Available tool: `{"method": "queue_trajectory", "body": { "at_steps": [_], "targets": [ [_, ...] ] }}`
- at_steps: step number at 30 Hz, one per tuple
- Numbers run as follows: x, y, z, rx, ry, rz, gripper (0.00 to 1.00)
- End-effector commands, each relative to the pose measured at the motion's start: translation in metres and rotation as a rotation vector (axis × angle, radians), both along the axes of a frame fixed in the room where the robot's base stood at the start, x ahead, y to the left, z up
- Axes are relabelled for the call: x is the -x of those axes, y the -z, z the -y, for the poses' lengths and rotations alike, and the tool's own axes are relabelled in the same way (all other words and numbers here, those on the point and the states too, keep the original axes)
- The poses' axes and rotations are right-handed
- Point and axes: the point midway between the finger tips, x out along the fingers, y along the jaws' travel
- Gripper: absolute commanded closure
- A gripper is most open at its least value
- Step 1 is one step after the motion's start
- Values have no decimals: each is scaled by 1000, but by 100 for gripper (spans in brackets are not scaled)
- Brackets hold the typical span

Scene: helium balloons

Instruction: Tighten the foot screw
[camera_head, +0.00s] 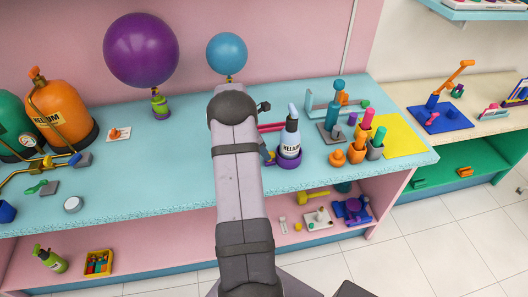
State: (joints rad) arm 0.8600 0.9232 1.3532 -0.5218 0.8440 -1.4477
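A small white HELIUM bottle (289,145) with a pale blue top stands upright on the blue counter, in a purple foot (290,161). A small blue and orange part (269,157) shows at the left of this foot, partly behind my arm; I cannot tell whether it is the foot screw. My arm (237,170) rises through the middle of the view and hides what is behind it. Two pinkish-red bars (271,127) reach from behind the arm towards the bottle. I cannot tell whether they are my gripper's fingers, or whether the gripper holds anything.
Orange and grey holders (357,152) with coloured handles stand right of the bottle, before a yellow mat (404,137). A teal clamp-like stand (335,112) is behind. Purple (141,50) and blue (227,53) balloons float at the back. An orange tank (60,114) stands left. The left-middle counter is mostly clear.

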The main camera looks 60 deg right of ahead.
Motion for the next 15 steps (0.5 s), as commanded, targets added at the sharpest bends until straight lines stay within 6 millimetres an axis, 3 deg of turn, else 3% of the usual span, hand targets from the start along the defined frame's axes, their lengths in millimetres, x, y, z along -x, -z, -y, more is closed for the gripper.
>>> {"method": "queue_trajectory", "body": {
  "at_steps": [15],
  "targets": [
    [-2, 1, 2, -1, 149, -2, 100]
  ]
}}
